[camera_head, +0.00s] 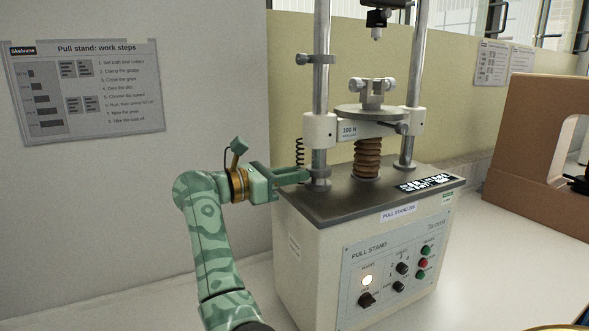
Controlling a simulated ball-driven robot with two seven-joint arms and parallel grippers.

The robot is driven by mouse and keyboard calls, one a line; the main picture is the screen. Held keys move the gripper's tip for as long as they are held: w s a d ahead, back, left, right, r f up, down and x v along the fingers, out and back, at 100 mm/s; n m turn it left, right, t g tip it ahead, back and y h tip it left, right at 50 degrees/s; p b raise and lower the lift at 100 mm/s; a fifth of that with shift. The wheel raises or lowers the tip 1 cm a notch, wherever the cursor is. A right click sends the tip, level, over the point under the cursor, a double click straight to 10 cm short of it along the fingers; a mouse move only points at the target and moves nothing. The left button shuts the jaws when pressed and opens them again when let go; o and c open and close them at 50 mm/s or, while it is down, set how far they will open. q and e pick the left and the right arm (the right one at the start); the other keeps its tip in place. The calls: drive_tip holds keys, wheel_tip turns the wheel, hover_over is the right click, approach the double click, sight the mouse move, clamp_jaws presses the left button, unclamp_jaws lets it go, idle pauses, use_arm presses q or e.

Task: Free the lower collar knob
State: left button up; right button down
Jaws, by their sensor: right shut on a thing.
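The pull stand (330,215) is a white machine with a dark top plate and two steel columns. The lower collar (320,181) sits low on the left column, just under the white crosshead (350,128). My right gripper (306,174) reaches in from the left at that collar. Its fingers are shut on the lower collar knob, which they mostly hide. The upper collar (319,59) is higher on the same column, with its knob (302,60) pointing left. My left gripper is not in view.
A coiled black cable (299,152) hangs beside the left column, close to my fingers. The front panel (395,270) has knobs, coloured buttons and a lit lamp (367,281). A brown box-like frame (540,150) stands at the right. The white bench (500,260) between is clear.

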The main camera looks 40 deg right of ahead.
drive_tip(key=shift+n, duration=0.5)
drive_tip(key=c, duration=1.3)
unclamp_jaws()
drive_tip(key=b+v, duration=0.1)
drive_tip(key=v, duration=1.5)
drive_tip(key=shift+a, duration=0.2)
